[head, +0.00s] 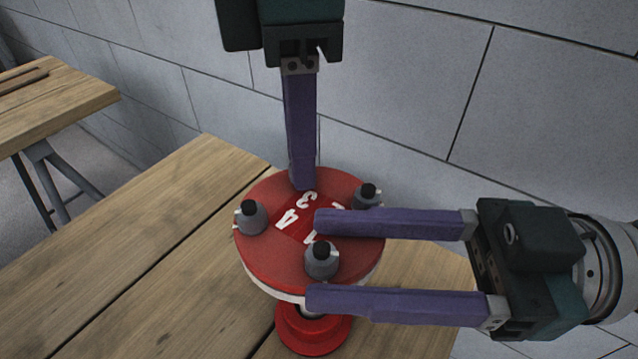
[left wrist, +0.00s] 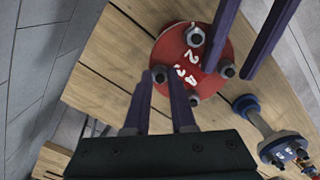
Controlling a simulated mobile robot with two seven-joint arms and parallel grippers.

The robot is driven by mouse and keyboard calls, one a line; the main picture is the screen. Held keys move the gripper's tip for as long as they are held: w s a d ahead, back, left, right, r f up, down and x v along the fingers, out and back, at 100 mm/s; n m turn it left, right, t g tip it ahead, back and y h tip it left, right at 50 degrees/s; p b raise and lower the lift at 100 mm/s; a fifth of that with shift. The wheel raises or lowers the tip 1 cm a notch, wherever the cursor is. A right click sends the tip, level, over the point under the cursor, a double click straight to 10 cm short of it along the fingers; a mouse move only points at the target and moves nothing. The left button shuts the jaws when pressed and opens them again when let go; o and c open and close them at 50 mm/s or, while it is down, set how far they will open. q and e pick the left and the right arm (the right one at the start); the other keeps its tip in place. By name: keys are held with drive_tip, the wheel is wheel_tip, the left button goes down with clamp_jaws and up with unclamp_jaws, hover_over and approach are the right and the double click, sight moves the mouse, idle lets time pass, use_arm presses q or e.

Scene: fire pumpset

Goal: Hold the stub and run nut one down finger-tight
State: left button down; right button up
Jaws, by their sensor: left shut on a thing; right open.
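The stub (head: 262,262) stands on the bench, with a round red top plate marked with white numerals and a red foot below. Nut one (head: 322,262), grey on a dark stud, sits beside the partly hidden 1. My right gripper (head: 315,260) is open, a finger on either side of nut one, with no clear contact; this also shows in the left wrist view (left wrist: 228,72). My left gripper (head: 302,182) reaches down from above, shut on the nut at the 3 (left wrist: 160,74), which its fingers hide in the head view.
Other nuts sit at the 4 (head: 251,219) and the 2 (head: 367,196). The wooden bench (head: 130,255) is clear left of the stub. A grey block wall (head: 400,90) rises behind.

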drive_tip(key=shift+w+a, duration=0.15)
drive_tip(key=shift+a, duration=1)
clamp_jaws()
